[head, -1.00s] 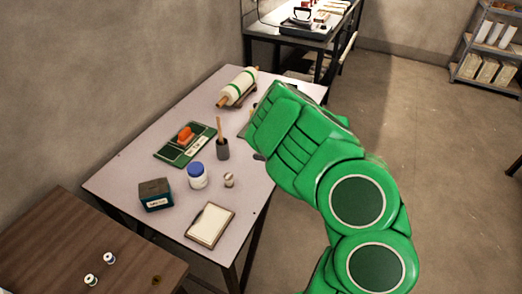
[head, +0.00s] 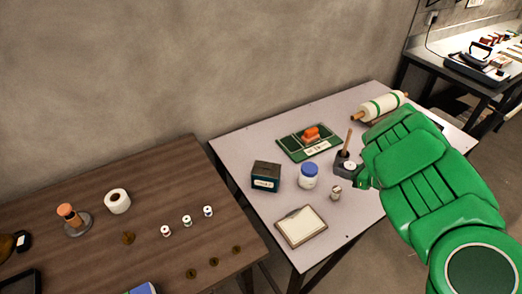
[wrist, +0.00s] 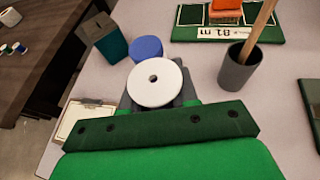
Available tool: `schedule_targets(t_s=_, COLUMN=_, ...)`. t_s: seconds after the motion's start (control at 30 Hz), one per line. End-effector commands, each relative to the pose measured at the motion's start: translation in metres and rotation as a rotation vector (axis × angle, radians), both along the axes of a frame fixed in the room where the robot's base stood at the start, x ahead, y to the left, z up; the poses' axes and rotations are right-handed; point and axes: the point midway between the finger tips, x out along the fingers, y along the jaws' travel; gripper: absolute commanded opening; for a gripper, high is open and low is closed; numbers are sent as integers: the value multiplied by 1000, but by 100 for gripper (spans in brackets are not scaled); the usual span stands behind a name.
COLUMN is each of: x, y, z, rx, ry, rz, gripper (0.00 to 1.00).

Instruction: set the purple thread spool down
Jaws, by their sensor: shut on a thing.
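My gripper (head: 360,176) is over the pale table (head: 318,240), shut on a spool (wrist: 155,88). The spool also shows in the head view (head: 349,166). I see mainly its round white end with a small centre hole; its thread colour is hidden. In the wrist view my gripper (wrist: 157,98) has its grey fingertips on either side of the spool. In the head view the spool appears in front of the dark cup. I cannot tell how high above the table it is.
Nearby stand a dark cup (wrist: 238,72) with a stick, a blue-lidded jar (head: 308,178), a small metallic item (head: 336,192), a teal box (head: 265,178) and a clipboard (head: 301,226). The brown table (head: 90,262) carries small spools (head: 187,220), several brown discs (head: 191,273) and a white roll (head: 117,201).

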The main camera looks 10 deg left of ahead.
Motion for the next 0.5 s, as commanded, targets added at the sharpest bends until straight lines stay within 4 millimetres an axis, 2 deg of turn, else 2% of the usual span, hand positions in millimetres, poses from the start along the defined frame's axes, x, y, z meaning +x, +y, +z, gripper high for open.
schedule_targets(t_s=0.03, x=7, y=22, z=-1, rx=2, ry=0, rz=29, gripper=0)
schedule_targets(t_s=0.1, x=15, y=48, z=0, rx=4, ry=-1, rz=62, gripper=0)
schedule_targets(t_s=0.5, x=43, y=199, z=4, rx=0, ry=-8, rz=228, gripper=0)
